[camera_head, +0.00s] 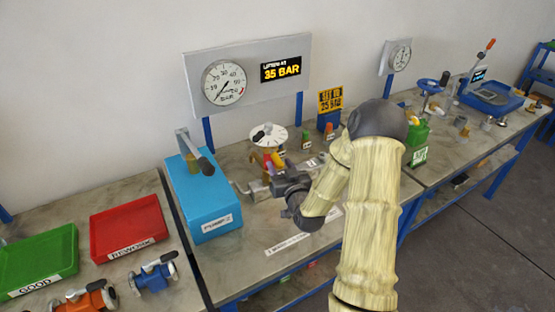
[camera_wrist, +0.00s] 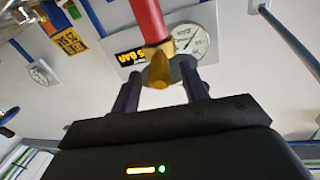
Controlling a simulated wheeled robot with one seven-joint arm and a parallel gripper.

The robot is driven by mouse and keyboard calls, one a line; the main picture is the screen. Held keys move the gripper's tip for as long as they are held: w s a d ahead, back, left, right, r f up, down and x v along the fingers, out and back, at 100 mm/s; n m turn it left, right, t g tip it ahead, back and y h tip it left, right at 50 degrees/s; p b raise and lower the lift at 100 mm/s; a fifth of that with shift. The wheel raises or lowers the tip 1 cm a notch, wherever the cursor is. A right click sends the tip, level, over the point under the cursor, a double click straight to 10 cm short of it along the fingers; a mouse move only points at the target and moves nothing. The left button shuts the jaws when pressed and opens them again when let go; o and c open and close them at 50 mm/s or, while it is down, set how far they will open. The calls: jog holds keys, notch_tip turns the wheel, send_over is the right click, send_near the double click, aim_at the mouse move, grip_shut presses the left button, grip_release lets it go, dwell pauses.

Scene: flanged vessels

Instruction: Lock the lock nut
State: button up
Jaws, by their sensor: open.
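A relief valve stands on the middle bench under a white round disc (camera_head: 268,135); its body is mostly hidden behind my gripper. In the wrist view a red rod (camera_wrist: 148,20) runs into a brass nut-like part (camera_wrist: 160,68), which I take to be the lock nut. My gripper (camera_wrist: 160,92) has its two dark fingers apart, one on each side of the brass part. I cannot tell whether either finger touches it. In the head view my gripper (camera_head: 274,163) is at the valve, just below the disc.
A blue pump box (camera_head: 208,200) with a lever stands left of the valve. A gauge panel (camera_head: 245,75) behind shows 35 BAR. Red (camera_head: 128,228) and green (camera_head: 40,265) trays lie at left. The bench front is mostly clear.

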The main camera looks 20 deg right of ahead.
aim_at(275, 157)
jog(key=shift+w+p, duration=0.3)
jog(key=shift+w, duration=1.1)
grip_shut()
